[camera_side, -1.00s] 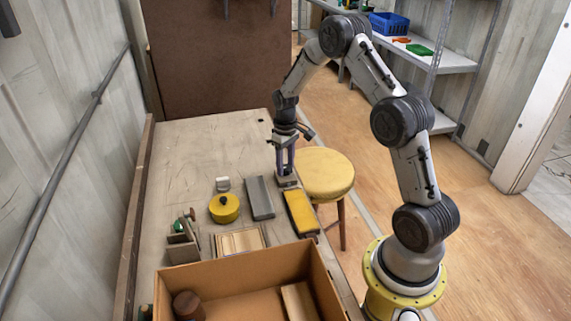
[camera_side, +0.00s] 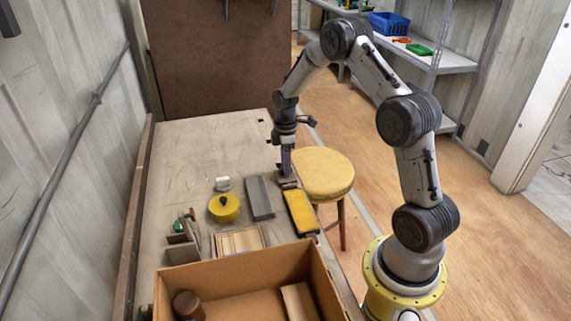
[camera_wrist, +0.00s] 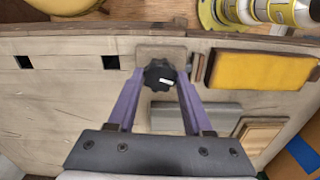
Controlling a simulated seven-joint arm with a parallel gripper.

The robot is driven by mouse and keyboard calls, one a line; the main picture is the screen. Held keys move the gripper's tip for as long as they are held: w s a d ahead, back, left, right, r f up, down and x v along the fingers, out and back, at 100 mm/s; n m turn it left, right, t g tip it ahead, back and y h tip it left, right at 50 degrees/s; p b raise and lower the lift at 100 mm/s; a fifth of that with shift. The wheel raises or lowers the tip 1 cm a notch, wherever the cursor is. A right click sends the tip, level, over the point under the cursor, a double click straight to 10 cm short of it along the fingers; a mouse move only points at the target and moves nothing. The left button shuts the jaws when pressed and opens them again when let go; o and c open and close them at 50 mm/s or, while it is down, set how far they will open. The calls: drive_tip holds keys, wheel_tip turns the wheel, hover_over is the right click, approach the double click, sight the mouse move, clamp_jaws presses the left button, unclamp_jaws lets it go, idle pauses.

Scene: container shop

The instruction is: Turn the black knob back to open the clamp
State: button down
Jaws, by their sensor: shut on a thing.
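The black knob (camera_wrist: 160,75) is round and lobed, with a small white mark, and sits on a grey-brown clamp plate (camera_wrist: 160,52) at the table's edge. In the wrist view the two purple fingers of my gripper (camera_wrist: 159,79) stand on either side of the knob and are shut on it. In the side view my gripper (camera_side: 286,172) points straight down at the clamp (camera_side: 288,183) near the table's right edge. The knob is hidden there behind the fingers. The clamp's jaw below the plate cannot be made out.
A yellow block (camera_side: 301,212) and a grey block (camera_side: 260,197) lie close to the clamp. A cardboard box (camera_side: 222,272) stands at the front. A yellow stool (camera_side: 325,174) is beside the table. The table's far part is clear.

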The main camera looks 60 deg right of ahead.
drive_tip(key=shift+r+n, duration=0.15)
drive_tip(key=shift+n, duration=0.95)
drive_tip(key=shift+w, duration=0.1)
drive_tip(key=shift+c, duration=1.5)
unclamp_jaws()
wheel_tip(320, 180, up, 14)
drive_tip(key=shift+a, duration=0.15)
